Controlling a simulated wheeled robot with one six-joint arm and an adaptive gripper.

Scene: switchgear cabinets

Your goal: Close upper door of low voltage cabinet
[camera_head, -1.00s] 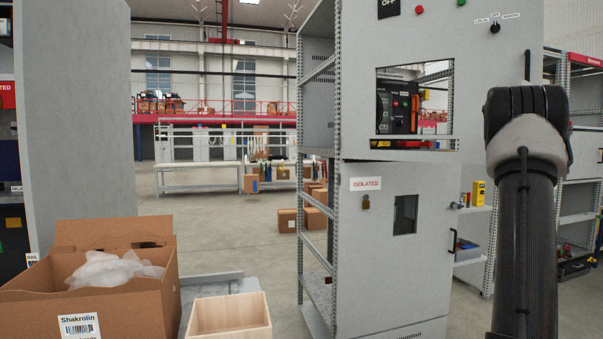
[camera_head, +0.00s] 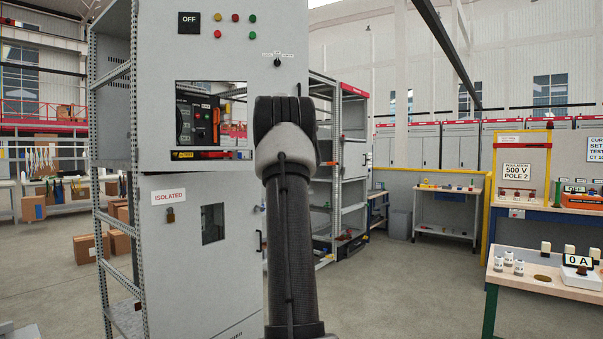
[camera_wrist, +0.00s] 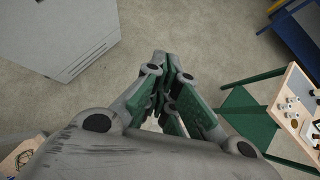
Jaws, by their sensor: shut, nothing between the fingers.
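The low voltage cabinet (camera_head: 115,215) stands left of centre in the head view. Its grey upper door (camera_head: 160,70) carries an OFF label, coloured buttons, a rotary switch and a window. The upper door's right edge reaches past the lower door (camera_head: 180,265), so it appears swung out. The lower door has an ISOLATED label and a padlock. My arm hides part of both doors. My gripper (camera_wrist: 168,65) is shut and empty in the wrist view, above bare floor and apart from any door. It cannot be made out in the head view.
A workbench with a 0 A display (camera_head: 578,262) stands at the right, with a 500 V sign panel (camera_head: 516,172) behind it. Open shelving (camera_head: 325,190) stands behind the cabinet. Clear floor (camera_head: 410,290) lies between cabinet and bench. A grey cabinet (camera_wrist: 60,35) shows upper left in the wrist view.

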